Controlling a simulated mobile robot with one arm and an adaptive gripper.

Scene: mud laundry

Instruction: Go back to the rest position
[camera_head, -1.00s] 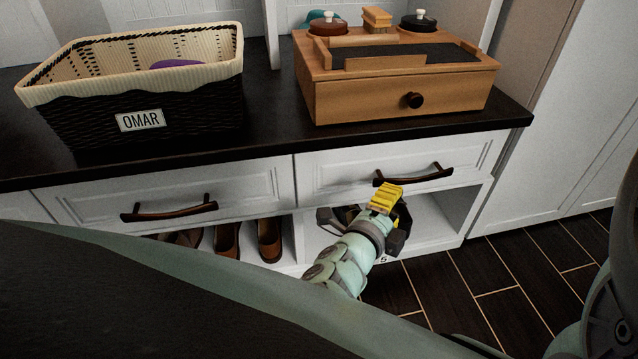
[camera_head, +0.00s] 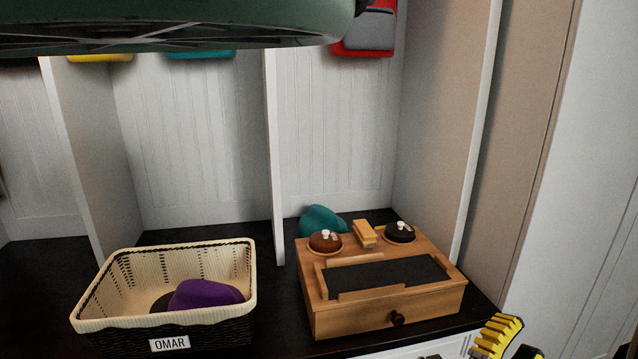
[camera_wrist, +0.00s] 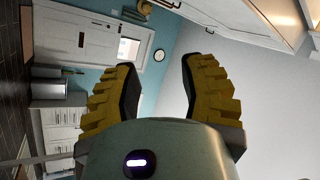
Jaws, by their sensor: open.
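My gripper (camera_wrist: 160,88) is open and empty in the wrist view, its two yellow ridged fingers spread apart. In the head view only part of my gripper (camera_head: 497,337) shows at the bottom right edge, in front of the white cabinet below the counter. It is apart from the wooden box. The wrist view faces the room sideways, with a white door (camera_wrist: 88,40), a blue wall and a round clock.
A wicker basket labelled OMAR (camera_head: 215,318) holds a purple item (camera_head: 205,294). A wooden shoe-care box (camera_head: 345,316) with a drawer stands right of it on the dark counter. A teal item (camera_head: 322,220) lies behind the box. A red bag (camera_head: 366,35) hangs above.

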